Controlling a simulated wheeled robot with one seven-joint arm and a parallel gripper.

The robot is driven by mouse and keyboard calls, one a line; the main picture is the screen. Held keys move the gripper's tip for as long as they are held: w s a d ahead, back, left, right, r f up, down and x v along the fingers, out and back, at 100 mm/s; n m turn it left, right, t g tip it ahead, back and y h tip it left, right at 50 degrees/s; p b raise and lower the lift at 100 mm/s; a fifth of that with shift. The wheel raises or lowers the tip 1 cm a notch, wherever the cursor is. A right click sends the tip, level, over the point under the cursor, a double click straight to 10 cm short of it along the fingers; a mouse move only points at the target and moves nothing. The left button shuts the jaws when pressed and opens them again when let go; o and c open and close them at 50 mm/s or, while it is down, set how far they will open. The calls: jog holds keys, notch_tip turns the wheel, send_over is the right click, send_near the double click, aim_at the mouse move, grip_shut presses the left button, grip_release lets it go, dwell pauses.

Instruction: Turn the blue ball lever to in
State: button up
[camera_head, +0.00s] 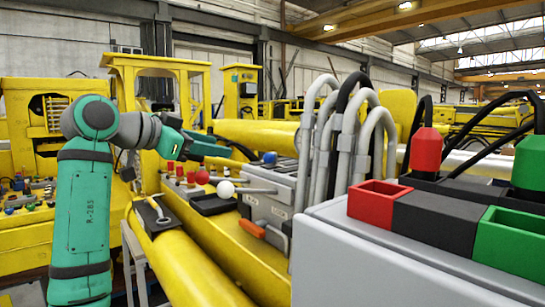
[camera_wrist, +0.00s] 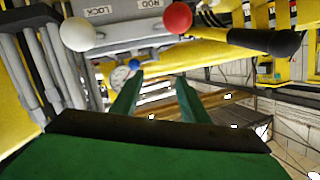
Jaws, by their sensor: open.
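The blue ball (camera_head: 270,157) tops a lever on the grey lever box (camera_head: 268,208), near the hoses. In the wrist view the blue ball (camera_wrist: 135,64) shows small, close to the left fingertip in the picture and apparently beyond it. My gripper (camera_head: 230,151) is in the air left of the blue ball; the wrist view shows its two green fingers (camera_wrist: 158,84) apart with nothing between them. The red ball (camera_head: 202,177) and white ball (camera_head: 225,189) levers stand nearer the front; both show large in the wrist view. No "in" marking is readable.
Grey and black hoses (camera_head: 330,140) rise right of the levers. A grey cabinet with red, black and green sockets (camera_head: 375,203) fills the right front. An orange handle (camera_head: 251,228) is low on the box. A black tray (camera_head: 213,203) lies beside it.

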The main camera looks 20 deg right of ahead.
jog(key=m+g, duration=0.2)
send_near(266, 156)
jog(key=shift+y, duration=0.3)
jog(key=x, duration=0.9)
jog(key=shift+d+r, duration=0.15)
jog(key=shift+r, duration=0.05)
grip_shut()
